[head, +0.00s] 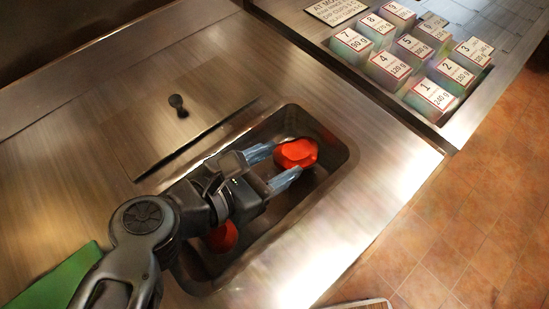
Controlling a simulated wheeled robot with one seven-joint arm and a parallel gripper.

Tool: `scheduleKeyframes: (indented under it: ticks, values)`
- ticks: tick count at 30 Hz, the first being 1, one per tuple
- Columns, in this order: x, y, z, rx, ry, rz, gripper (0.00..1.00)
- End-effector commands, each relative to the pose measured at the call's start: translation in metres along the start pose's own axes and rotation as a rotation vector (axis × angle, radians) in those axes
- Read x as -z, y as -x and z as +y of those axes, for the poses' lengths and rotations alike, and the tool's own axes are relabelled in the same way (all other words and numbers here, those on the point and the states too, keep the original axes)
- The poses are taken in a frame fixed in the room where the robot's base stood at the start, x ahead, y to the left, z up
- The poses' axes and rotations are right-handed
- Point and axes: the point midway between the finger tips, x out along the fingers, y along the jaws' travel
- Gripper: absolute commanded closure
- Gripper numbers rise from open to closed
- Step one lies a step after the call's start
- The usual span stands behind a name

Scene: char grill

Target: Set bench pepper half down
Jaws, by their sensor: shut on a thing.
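A red pepper half (297,153) is between the fingertips of my gripper (284,165), which is shut on it. The gripper is over the far end of a dark rectangular pan (338,150) sunk in the steel bench (110,130). I cannot tell whether the held pepper half touches the pan. A second red piece (222,237), likely another pepper half, lies in the near end of the pan, partly hidden by my arm.
Numbered boxes with gram labels (405,55) stand in a recess at the upper right. A thin dark bar (195,138) and a small dark knob-like object (178,103) are left of the pan. A green board (60,278) is at lower left. Tiled floor lies beyond the bench edge.

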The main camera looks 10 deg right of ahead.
Motion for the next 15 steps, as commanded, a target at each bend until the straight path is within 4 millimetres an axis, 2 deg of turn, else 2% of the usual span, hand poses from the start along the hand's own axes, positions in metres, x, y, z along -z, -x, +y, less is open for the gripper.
scheduleKeyframes:
  ticks: [6,7,15]
  values:
    - [0.0029,-0.0012,0.0001,0.0,0.0,-0.001,0.87]
    - [0.0029,-0.0012,0.0001,0.0,0.0,0.0,0.44]
    - [0.0028,-0.0013,-0.0001,0.0,0.0,0.0,0.21]
